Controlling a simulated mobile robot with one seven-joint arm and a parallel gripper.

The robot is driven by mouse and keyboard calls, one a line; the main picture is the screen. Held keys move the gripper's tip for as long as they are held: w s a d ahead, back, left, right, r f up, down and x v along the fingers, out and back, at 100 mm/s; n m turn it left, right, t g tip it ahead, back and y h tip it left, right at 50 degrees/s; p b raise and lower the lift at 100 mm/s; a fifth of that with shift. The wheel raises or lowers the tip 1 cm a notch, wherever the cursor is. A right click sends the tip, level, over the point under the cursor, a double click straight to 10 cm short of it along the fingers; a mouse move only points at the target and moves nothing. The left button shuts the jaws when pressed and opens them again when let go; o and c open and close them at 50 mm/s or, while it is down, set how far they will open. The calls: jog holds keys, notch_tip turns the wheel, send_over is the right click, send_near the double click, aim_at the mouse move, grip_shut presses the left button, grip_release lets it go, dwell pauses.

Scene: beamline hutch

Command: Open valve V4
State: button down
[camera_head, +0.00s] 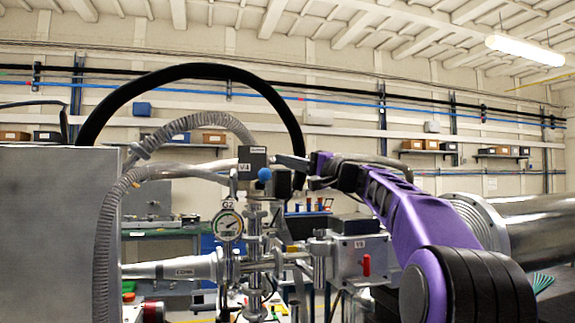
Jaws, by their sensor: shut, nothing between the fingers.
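Valve V4 (251,157) is a dark grey box with a white V4 label, on top of a vertical metal fitting in the middle of the view. A blue round knob (265,174) shows at its lower right. My gripper (281,160) is at the end of my purple arm, just right of the valve box. Its fingers are shut and empty. They point left towards the box, close above the knob. I cannot tell whether they touch the valve. Part of the hardware behind my gripper is hidden.
A round gauge labelled G2 (228,226) sits just below left of the valve. A grey box with a red handle (365,264) stands lower right. Ribbed hoses (107,240) and a large black hose (190,71) arch around the valve. A big metal cabinet (50,230) fills the left.

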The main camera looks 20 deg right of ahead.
jog(key=s+d+f+b, duration=0.1)
jog(key=d+f+b, duration=0.1)
jog(key=d+f, duration=0.4)
jog(key=shift+s+d+f+b, duration=0.15)
jog(key=shift+s+f+b, duration=0.25)
jog(key=shift+f, duration=0.35)
